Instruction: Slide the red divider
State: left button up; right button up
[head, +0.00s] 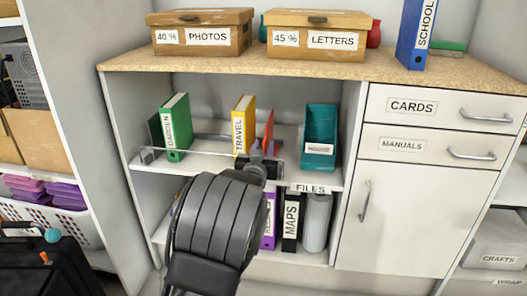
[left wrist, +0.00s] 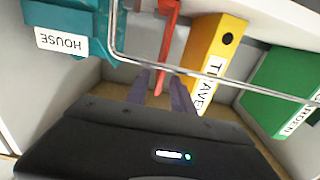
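The red divider (head: 268,131) stands upright on the upper open shelf, between the yellow TRAVEL binder (head: 243,125) and the teal HOUSE box (head: 320,133). My left gripper (head: 264,149) is at the shelf front, just before the divider, and hides its lower part. In the left wrist view, the red divider (left wrist: 167,45) runs down toward the space between the two purple-grey fingers (left wrist: 161,92). The fingers are apart, with a gap between them. I cannot tell whether either finger touches the divider. My right gripper is not in view.
The green GARDEN binder (head: 177,127) stands farther left. Free shelf space lies between the divider and the teal box. Binders stand on the shelf below, including MAPS (head: 292,222).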

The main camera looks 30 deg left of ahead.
pick_arm(q)
jog(key=shift+w, duration=0.1)
grip_shut()
dwell(1.4)
